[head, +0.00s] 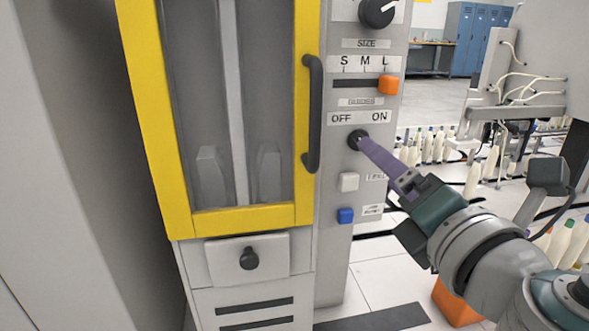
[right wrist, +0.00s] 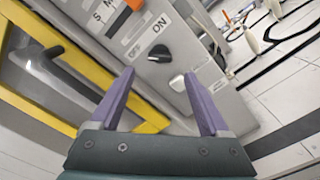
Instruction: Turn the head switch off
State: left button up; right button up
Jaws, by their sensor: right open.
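The head switch is a small black knob (head: 354,138) below a white OFF / ON label (head: 358,117) on the grey control panel. In the right wrist view the knob (right wrist: 160,51) lies just beyond the fingertips, between their lines, with a small white mark on it. My right gripper (head: 364,143) reaches in from the right, its purple fingers pointing at the knob. In the right wrist view my right gripper (right wrist: 159,76) is open with nothing between its fingers. The fingertips partly cover the knob in the head view. My left gripper is not in view.
Above is a size slider with an orange handle (head: 389,85) and a black dial (head: 377,12). Below are a white button (head: 349,182) and a blue button (head: 345,216). A yellow-framed door (head: 307,30) with a dark handle (head: 314,115) stands left. Bobbins (head: 473,180) stand behind my arm.

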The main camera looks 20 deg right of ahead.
jog(key=shift+v, duration=1.7)
